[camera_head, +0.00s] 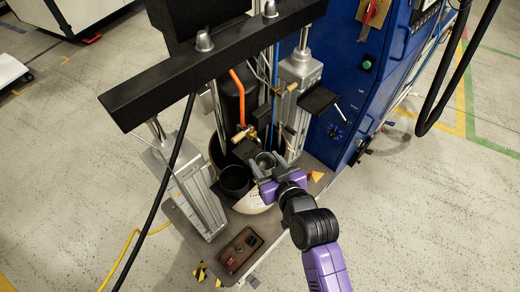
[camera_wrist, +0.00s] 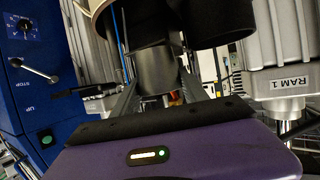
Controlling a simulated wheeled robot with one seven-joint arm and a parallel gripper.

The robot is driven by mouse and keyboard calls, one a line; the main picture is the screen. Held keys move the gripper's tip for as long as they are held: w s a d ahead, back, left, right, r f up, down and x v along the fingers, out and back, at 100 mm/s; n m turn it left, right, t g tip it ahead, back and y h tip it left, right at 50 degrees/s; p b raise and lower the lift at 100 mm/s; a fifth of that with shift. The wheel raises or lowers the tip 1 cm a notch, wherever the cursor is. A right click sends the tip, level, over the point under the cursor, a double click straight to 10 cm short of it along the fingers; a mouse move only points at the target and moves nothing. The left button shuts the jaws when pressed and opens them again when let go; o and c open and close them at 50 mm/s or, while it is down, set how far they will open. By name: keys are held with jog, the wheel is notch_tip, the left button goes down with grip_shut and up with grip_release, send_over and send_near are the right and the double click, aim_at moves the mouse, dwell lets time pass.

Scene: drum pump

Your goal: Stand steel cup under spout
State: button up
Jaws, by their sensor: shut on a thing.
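The steel cup (camera_head: 265,159) is a small grey metal cup with an open top, in the middle of the head view. My gripper (camera_head: 264,167) is shut on it, a finger on either side. In the wrist view the cup (camera_wrist: 156,72) shows between the fingers of my gripper (camera_wrist: 157,88). A brass valve (camera_head: 242,134), which looks like the spout, sits at the pump front, above and left of the cup in the head view. I cannot tell whether the cup is directly under it or what its base touches.
A black pot (camera_head: 234,181) stands just left of the cup. A pale rounded thing (camera_head: 252,204) lies below my gripper. A brown box with switches (camera_head: 240,252) is at the platform's front. Ram posts (camera_head: 186,190) and a blue cabinet (camera_head: 350,95) flank the space.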

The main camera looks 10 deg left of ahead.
aim_at(262, 155)
jog(key=w+a, duration=0.1)
jog(key=w, duration=0.1)
jog(key=w+a, duration=0.1)
jog(key=w, duration=0.1)
jog(key=shift+a+r+p, duration=0.1)
jog(key=shift+p, duration=0.3)
jog(key=shift+s+f, duration=0.2)
jog(key=shift+f, duration=0.2)
jog(key=shift+f, duration=0.15)
jog(key=o, duration=1.4)
jog(key=shift+c, duration=0.2)
jog(key=shift+r+p, duration=0.25)
jog(key=shift+p, duration=0.05)
jog(key=shift+s+d, duration=0.3)
jog(key=shift+s, duration=0.05)
jog(key=b+v, duration=0.1)
jog(key=v, duration=1)
jog(key=shift+s, duration=0.1)
